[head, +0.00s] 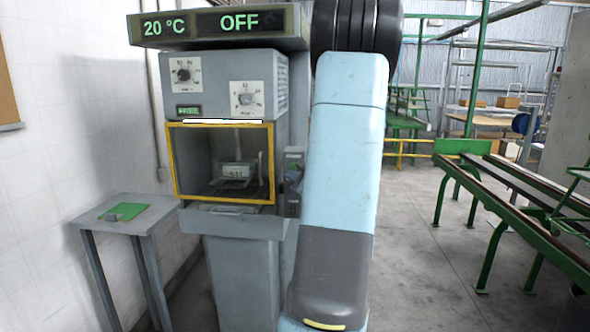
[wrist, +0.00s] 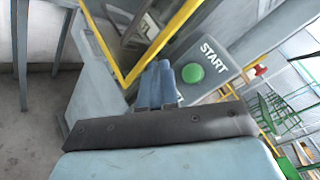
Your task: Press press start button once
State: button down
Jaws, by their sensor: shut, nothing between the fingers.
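The start button (wrist: 193,73) is a round green button on a grey panel (wrist: 218,72) marked START, in the wrist view. My gripper (wrist: 160,68) is shut and empty, its two blue fingers side by side just left of the button in the picture. I cannot tell how far the fingertips are from the panel. In the head view the press (head: 222,80) is a grey machine with a yellow-framed window (head: 223,123), and its display (head: 220,24) reads 20 °C and OFF. My arm stands right of the press there, and I cannot make out the button.
A red knob (wrist: 260,70) sits beside the panel's right end. A small grey table (head: 160,212) with a green mat (head: 140,211) and a small grey piece on it stands left of the press. A green-framed conveyor (head: 515,195) is at the right. Open floor lies between.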

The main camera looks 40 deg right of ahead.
aim_at(295, 169)
jog(key=shift+w+d, duration=1.5)
jog(key=shift+d, duration=0.3)
jog(key=shift+d, duration=0.1)
dwell(0.8)
jog(key=shift+w+d+r, duration=0.1)
jog(key=shift+w+d, duration=0.1)
jog(key=shift+d, duration=0.05)
jog(key=shift+w+d, duration=0.35)
dwell(1.1)
jog(key=shift+s, duration=0.1)
jog(key=shift+s+a, duration=0.5)
jog(key=shift+a, duration=0.25)
jog(key=shift+s+a, duration=1.65)
jog(key=shift+a, duration=0.2)
